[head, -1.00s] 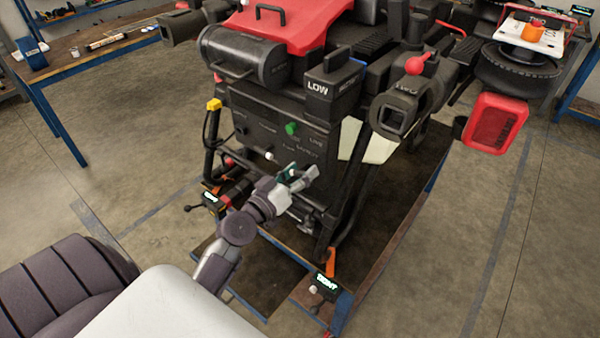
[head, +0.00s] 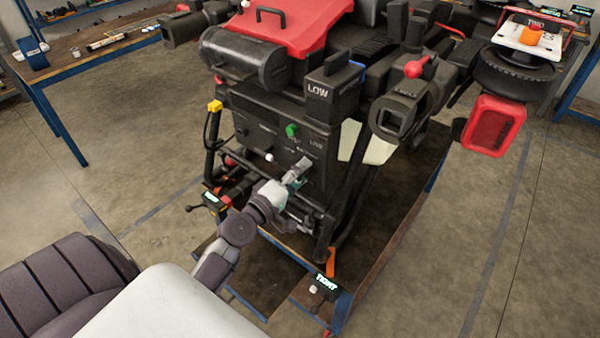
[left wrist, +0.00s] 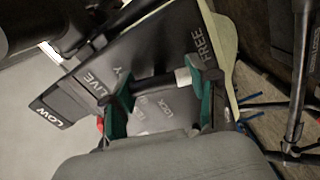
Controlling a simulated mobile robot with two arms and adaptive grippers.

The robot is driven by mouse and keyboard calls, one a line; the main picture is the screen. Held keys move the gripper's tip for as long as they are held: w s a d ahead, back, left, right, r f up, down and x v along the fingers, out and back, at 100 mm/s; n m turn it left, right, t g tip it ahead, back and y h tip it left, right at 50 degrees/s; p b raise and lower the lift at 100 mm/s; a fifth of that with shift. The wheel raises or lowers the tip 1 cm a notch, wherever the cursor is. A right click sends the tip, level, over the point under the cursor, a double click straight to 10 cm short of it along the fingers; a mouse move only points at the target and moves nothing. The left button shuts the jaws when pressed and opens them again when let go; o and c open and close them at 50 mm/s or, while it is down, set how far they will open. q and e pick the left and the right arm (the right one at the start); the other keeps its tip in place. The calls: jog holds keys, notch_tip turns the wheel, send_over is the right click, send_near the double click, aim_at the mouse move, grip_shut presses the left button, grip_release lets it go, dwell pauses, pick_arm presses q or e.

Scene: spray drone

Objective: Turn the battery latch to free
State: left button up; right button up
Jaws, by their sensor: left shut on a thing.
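The battery (head: 262,135) is a black box on the front of the drone, with white lettering and a green knob (head: 292,130). My left gripper (head: 297,172) is at the lower right of its front face. In the left wrist view my gripper's green-padded fingers (left wrist: 163,92) are shut on the latch (left wrist: 155,84), a dark bar with a pale end. The bar spans from one finger to the other. The word FREE is beside the right finger, and smaller LOCK lettering shows between the fingers. The latch is mostly hidden by my gripper in the head view. My right gripper is not in view.
The drone stands on a blue-edged stand (head: 400,230). Black frame legs flank the battery. A small clamp (head: 322,286) with a lit label is on the stand's near corner. A workbench (head: 95,45) is at the upper left. The floor at right is clear.

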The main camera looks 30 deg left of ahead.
pick_arm(q)
jog(key=shift+a+n, duration=0.1)
jog(key=shift+n, duration=1.1)
jog(key=o, duration=1.2)
jog(key=shift+c, duration=0.2)
jog(key=shift+s, duration=0.1)
jog(key=s, duration=1.2)
jog(key=shift+a, duration=0.45)
jog(key=shift+w, duration=0.1)
